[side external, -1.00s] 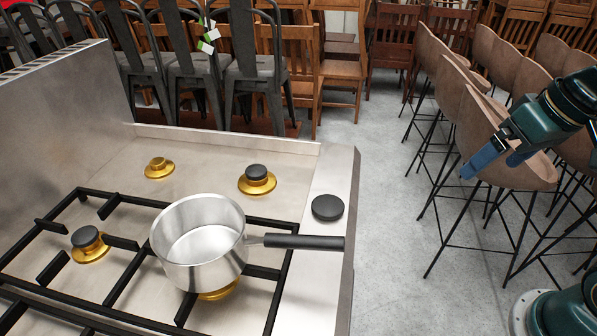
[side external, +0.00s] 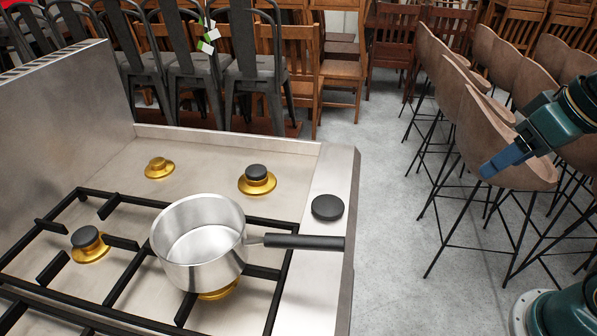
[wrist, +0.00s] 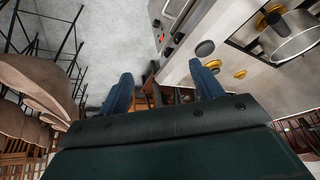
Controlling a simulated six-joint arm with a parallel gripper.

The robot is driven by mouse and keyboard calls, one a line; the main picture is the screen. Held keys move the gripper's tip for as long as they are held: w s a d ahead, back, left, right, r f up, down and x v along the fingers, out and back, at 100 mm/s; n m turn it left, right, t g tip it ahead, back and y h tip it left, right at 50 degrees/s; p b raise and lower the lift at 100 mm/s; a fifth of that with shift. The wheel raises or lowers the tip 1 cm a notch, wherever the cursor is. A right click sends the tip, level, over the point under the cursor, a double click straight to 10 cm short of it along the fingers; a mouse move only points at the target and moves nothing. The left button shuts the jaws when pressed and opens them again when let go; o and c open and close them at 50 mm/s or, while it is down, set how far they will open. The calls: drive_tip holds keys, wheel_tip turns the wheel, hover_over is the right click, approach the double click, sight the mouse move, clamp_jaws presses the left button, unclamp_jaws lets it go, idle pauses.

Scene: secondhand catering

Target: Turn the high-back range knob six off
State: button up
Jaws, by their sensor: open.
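A round black knob (side external: 327,207) sits on the sloped steel front ledge of the range (side external: 333,165). It also shows in the wrist view (wrist: 205,48), up and right of the fingers. I cannot read a number or its setting. My gripper (side external: 490,170) is in the air over the floor to the right of the range, well apart from the knob. In the wrist view its two blue fingers (wrist: 163,88) are spread and empty. In the side view they overlap.
A steel saucepan (side external: 192,244) stands on the black grate (side external: 110,285); its black handle (side external: 305,242) sticks out over the ledge near the knob. Brown bar stools (side external: 470,120) stand behind my gripper. Floor between range and stools is clear.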

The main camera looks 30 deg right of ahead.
drive_tip(key=w+d+f+m+g+y, duration=0.1)
drive_tip(key=w+f+m+y, duration=0.2)
drive_tip(key=w+f+m, duration=0.55)
drive_tip(key=w+d+f+m+g+y, duration=0.1)
drive_tip(key=w+d+f+m+y, duration=0.3)
drive_tip(key=w, duration=0.7)
drive_tip(key=w+d+f+m+t+y, duration=0.2)
drive_tip(key=d+f+m, duration=0.1)
drive_tip(key=f+m, duration=0.5)
drive_tip(key=w+d+f+m+t+y, duration=0.2)
drive_tip(key=d+f+m+t, duration=0.1)
drive_tip(key=f+m, duration=0.5)
drive_tip(key=d+m, duration=0.1)
drive_tip(key=m, duration=0.2)
drive_tip(key=shift+w+f+y, duration=0.25)
drive_tip(key=shift+f+y, duration=0.05)
drive_tip(key=shift+a+m, duration=0.2)
drive_tip(key=shift+m, duration=0.05)
drive_tip(key=x, duration=1.3)
drive_tip(key=shift+w+a+f, duration=0.15)
drive_tip(key=shift+w+a, duration=0.05)
drive_tip(key=shift+w, duration=0.05)
drive_tip(key=c, duration=1)
